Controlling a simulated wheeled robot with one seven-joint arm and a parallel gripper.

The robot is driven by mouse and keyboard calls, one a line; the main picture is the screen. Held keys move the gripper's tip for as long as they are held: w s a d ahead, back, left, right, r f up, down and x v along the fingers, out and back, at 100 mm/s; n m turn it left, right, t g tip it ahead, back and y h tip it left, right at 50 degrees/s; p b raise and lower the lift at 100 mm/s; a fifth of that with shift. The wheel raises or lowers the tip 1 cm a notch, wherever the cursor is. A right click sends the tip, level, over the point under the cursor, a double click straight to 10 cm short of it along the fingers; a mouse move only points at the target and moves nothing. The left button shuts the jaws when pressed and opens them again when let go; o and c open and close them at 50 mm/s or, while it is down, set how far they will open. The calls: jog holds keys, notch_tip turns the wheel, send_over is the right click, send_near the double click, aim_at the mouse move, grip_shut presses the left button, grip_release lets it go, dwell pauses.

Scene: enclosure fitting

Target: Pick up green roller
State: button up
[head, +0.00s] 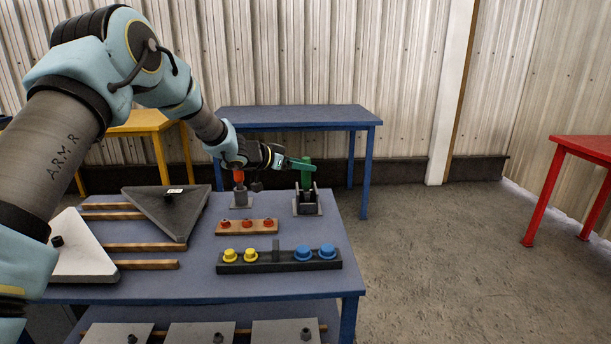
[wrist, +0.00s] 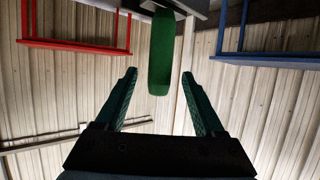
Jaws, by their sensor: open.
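The green roller (head: 306,172) stands upright in a dark grey holder (head: 307,204) at the back right of the blue table. My gripper (head: 297,163) is level with the upper part of the roller and comes at it from the left. In the wrist view the roller (wrist: 161,55) reaches in between the lines of the two green fingers, just ahead of their tips. My gripper (wrist: 158,72) is open and holds nothing.
A red-orange piece (head: 239,176) stands in another holder left of the roller. A wooden block (head: 247,227) with red knobs and a dark rack (head: 279,261) with yellow and blue knobs lie in front. Grey triangular plates (head: 168,210) lie at the left.

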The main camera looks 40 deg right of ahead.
jog(key=p+x, duration=0.2)
jog(key=x, duration=0.3)
jog(key=shift+d, duration=0.25)
jog(key=shift+c, duration=0.3)
grip_shut()
